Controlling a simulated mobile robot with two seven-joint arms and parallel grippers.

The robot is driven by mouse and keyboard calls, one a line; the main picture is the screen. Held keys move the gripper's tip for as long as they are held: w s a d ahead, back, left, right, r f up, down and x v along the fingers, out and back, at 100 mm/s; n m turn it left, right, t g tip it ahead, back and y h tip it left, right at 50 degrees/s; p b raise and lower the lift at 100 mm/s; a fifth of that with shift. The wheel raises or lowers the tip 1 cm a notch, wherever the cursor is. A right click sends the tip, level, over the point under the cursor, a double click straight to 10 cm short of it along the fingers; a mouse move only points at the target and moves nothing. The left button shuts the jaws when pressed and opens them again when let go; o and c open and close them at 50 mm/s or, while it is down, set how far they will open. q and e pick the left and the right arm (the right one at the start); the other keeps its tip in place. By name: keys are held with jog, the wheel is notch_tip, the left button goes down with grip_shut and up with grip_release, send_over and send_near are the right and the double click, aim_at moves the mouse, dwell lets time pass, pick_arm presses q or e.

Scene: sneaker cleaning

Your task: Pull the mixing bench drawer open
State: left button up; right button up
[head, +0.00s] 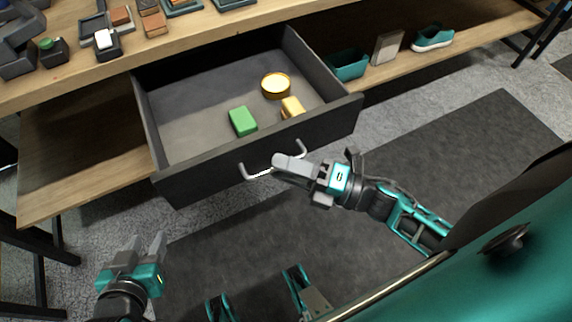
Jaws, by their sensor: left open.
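The mixing bench drawer (190,108) is pulled well out from under the wooden bench top (150,50), and its inside shows. The drawer's silver handle (258,174) is on its dark front panel (205,182). My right gripper (284,162) is at the middle of the handle, its fingers close together over the bar, and hides part of it. My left gripper (148,246) is open and empty, low at the left, apart from the drawer.
In the drawer lie a green block (242,121), a round yellow-rimmed tin (275,85) and a tan item (291,107). A teal shoe (432,39) and a teal bin (347,65) are on the lower shelf. Dark mat (445,150) is clear at the right.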

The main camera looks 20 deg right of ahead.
pick_arm(q)
jog(key=shift+d, duration=0.15)
pick_arm(e)
jog(key=v, duration=1.3)
jog(key=shift+w+r, duration=0.1)
